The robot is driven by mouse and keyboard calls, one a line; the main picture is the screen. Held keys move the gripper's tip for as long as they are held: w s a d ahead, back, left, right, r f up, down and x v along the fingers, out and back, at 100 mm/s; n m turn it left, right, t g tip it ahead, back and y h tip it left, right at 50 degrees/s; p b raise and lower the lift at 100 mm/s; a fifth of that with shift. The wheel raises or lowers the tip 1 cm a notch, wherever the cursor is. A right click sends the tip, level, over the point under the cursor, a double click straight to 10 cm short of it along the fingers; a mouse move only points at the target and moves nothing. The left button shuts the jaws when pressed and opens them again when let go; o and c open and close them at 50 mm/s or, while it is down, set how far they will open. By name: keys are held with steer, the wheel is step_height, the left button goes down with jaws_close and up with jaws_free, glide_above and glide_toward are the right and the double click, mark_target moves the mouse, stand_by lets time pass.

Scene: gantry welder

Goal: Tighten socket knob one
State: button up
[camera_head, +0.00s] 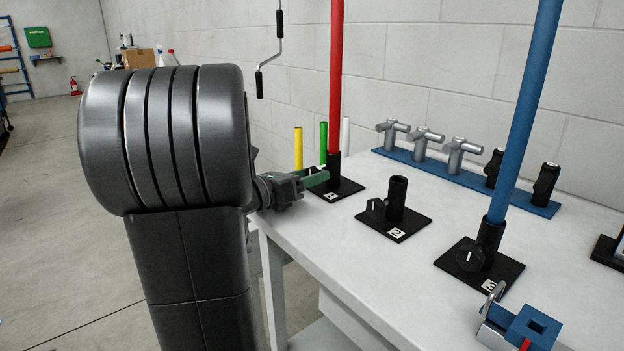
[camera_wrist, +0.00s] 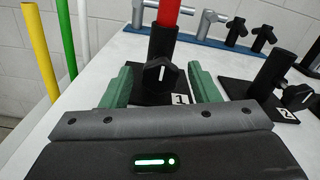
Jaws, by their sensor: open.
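Socket one (camera_head: 333,170) is a black upright tube on a square base with a label "1", and a red pole (camera_head: 336,80) stands in it. Its black knob (camera_wrist: 160,73) shows in the wrist view with a white line that looks upright. My gripper (camera_head: 322,178) reaches this socket from the left. In the wrist view my gripper (camera_wrist: 160,80) is open, with one green finger on each side of the knob and a gap to it on both sides. In the head view the knob is hidden behind the gripper.
Socket two (camera_head: 397,195) is empty, and socket three (camera_head: 487,245) holds a blue pole (camera_head: 525,110). A blue rail (camera_head: 465,180) with several grey and black clamps lies along the wall. A blue block (camera_head: 530,328) is at the table's front. Yellow, green and white poles stand behind the table.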

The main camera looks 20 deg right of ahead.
steer(key=shift+w+d, duration=0.25)
steer(key=shift+d, duration=0.35)
steer(key=c, duration=1)
steer(key=shift+o, duration=0.2)
steer(key=shift+f+m+b, duration=0.25)
steer(key=shift+m+b, duration=0.55)
steer(key=shift+b, duration=0.3)
steer(key=shift+m+b, duration=0.8)
steer(key=shift+m, duration=0.2)
steer(key=shift+r+m+b, duration=0.25)
steer(key=shift+m+b, duration=0.05)
steer(key=shift+m, duration=0.2)
